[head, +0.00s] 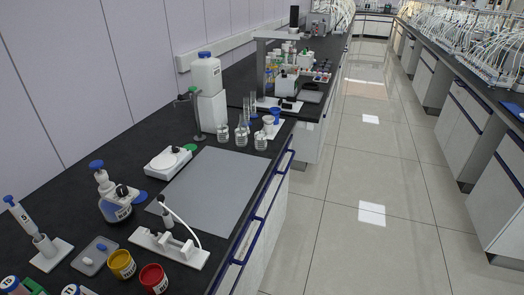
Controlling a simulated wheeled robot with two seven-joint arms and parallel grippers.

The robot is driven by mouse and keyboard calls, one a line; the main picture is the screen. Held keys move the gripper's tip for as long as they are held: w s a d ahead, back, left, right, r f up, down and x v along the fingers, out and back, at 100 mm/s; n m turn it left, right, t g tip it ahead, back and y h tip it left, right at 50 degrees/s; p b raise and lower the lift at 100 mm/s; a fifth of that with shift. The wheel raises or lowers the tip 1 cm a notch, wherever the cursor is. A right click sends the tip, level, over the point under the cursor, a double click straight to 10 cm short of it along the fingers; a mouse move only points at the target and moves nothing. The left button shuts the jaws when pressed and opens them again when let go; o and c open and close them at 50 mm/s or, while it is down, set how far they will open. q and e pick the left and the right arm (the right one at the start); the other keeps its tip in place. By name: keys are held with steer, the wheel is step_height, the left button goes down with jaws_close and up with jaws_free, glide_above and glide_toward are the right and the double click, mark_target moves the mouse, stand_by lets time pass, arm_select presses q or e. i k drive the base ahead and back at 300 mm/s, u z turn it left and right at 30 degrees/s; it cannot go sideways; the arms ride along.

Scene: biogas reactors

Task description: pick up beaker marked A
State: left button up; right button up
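Several small clear glass vessels stand close together at the back of the near black bench, past the grey mat. The left one (223,135), the middle one (241,137) and the right one (261,141) have pale labels. They look like flasks or beakers, but the labels are too small to read, so I cannot tell which one is marked A. Neither of my grippers shows in the head view.
The grey mat (212,190) is bare. Around it are a white balance-like device (169,161), a blue-capped bottle (115,203), a white rack (168,248), yellow (121,264) and red (153,278) jars and a tall white container (209,95). The aisle floor (350,200) is clear.

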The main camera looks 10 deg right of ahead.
mark_target(261, 141)
steer(key=k, duration=0.4)
steer(key=z, duration=1.25)
steer(key=i, duration=2.35)
steer(key=u, duration=3)
